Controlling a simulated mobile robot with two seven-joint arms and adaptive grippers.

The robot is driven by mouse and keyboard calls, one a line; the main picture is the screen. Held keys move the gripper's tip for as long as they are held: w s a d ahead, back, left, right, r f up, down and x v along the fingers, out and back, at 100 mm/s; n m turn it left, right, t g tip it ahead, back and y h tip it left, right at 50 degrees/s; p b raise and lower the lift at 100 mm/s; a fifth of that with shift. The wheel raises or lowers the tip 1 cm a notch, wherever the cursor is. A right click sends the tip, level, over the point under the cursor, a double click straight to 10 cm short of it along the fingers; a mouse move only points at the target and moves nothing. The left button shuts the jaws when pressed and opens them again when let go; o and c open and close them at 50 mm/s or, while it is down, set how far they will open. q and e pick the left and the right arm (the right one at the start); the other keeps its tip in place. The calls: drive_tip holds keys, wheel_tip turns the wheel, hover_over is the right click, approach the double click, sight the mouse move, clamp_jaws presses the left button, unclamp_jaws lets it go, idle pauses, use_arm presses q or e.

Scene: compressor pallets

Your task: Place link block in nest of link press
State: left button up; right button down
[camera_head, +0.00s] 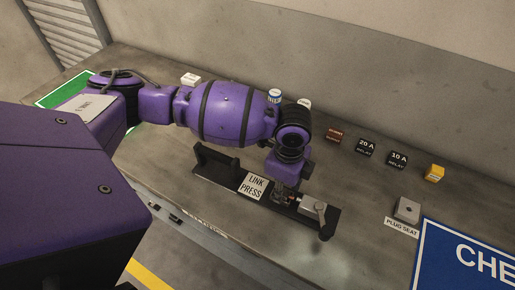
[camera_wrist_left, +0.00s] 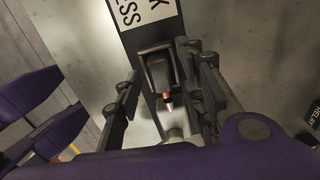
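The link press (camera_head: 252,186) is a long dark base on the bench with a white "LINK PRESS" label. It has a black handle at its left and a silver block with a lever (camera_head: 318,208) at its right. My left gripper (camera_head: 284,192) points down over the press, between label and silver block. In the left wrist view its fingers (camera_wrist_left: 162,68) are spread apart, one on each side of the dark nest (camera_wrist_left: 154,50). A copper-coloured tip (camera_wrist_left: 167,97) shows at the nest. I cannot clearly tell a link block from the nest. My right gripper is out of view.
Behind the press stand a blue-and-white cylinder (camera_head: 274,96), a red-brown block (camera_head: 334,136), dark relay blocks (camera_head: 366,148) and a yellow block (camera_head: 434,172). A grey plug seat (camera_head: 407,210) and blue sign (camera_head: 465,255) lie to the right. A wall closes the back.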

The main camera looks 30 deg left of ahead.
use_arm(q)
drive_tip(key=shift+w+r, duration=0.1)
